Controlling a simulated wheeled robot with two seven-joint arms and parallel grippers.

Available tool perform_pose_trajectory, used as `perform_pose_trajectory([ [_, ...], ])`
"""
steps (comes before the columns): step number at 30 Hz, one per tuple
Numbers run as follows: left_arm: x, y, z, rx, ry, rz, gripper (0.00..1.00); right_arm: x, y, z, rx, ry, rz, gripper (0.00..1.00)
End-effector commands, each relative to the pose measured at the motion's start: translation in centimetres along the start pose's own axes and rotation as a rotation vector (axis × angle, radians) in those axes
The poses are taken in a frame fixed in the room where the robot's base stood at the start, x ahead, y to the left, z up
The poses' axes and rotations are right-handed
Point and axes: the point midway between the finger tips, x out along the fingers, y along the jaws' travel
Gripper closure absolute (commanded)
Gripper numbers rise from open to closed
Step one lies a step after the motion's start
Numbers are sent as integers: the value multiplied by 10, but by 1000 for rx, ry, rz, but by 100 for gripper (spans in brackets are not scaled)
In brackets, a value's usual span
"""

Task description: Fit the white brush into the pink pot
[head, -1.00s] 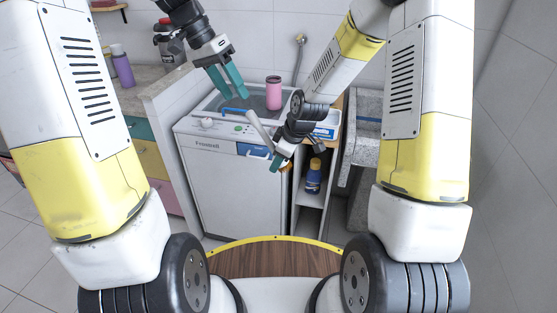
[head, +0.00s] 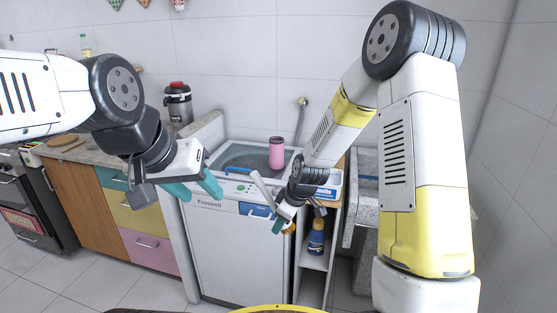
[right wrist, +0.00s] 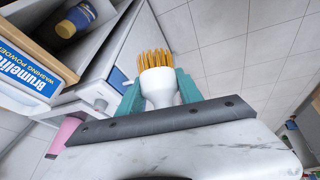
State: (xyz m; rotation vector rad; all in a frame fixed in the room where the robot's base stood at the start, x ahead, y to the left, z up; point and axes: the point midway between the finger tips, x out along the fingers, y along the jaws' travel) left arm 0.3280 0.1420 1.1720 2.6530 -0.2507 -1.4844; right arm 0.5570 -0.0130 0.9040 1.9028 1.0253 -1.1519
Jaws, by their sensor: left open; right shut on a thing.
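My right gripper (head: 281,220) is shut on the white brush (head: 263,190), in front of the appliance and below the pot's level. My left gripper (head: 194,189) is open and empty, left of the brush near the appliance's left corner.
A washing powder box (right wrist: 30,72) and a blue bottle (head: 316,238) are at the shelf unit on the right. A dark canister (head: 178,103) stands on the left counter. Open floor lies in front.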

Motion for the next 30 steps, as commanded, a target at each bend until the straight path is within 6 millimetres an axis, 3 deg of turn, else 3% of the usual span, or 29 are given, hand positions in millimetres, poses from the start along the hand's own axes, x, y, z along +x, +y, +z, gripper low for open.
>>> perform_pose_trajectory([
  [5,0,0,0,1,-1,0,52,-4,7,4,173,-29,78,98],
  [15,0,0,-1,2,-1,0,52,-14,29,42,528,-88,224,98],
  [30,0,0,-1,2,-1,0,52,-26,38,82,771,-124,318,98],
])
